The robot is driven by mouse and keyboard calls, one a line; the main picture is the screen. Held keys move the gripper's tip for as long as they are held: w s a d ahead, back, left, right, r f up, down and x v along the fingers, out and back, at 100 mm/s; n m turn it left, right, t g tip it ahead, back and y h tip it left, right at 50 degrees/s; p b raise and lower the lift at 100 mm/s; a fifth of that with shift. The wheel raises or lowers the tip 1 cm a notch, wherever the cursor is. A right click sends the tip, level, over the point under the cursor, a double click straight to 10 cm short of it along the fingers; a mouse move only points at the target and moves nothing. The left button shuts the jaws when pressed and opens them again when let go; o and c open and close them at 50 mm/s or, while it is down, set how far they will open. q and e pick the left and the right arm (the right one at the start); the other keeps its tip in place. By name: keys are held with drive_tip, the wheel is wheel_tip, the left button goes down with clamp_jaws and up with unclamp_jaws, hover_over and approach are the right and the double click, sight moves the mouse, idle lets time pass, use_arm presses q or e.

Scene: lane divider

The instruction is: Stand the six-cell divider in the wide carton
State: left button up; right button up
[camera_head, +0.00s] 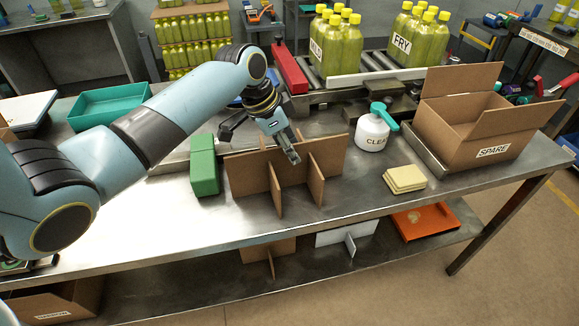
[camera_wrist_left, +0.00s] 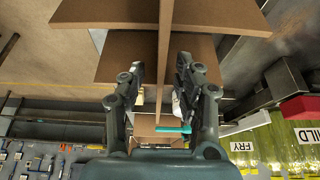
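The brown divider (camera_head: 244,174), one long panel with two cross panels, stands upright on the steel table in the head view. My left gripper (camera_head: 293,156) is over it, with the fingers down at its top edge. In the left wrist view one divider panel (camera_wrist_left: 165,45) runs between the two open fingers (camera_wrist_left: 160,80), with a gap showing on each side. An open brown carton (camera_head: 466,148) labelled SPARE stands at the table's right end. No carton with a readable "wide" label shows. My right gripper is not in view.
A green block (camera_head: 204,170) is close left of the divider. A white jar (camera_head: 372,132) with a green top and pale pads (camera_head: 405,180) lie between divider and carton. A teal tray (camera_head: 108,105) is behind my arm. Other dividers (camera_head: 268,248) lie on the lower shelf.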

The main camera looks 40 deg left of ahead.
use_arm(q)
drive_tip(key=shift+f, duration=0.2)
idle(0.6)
clamp_jaws()
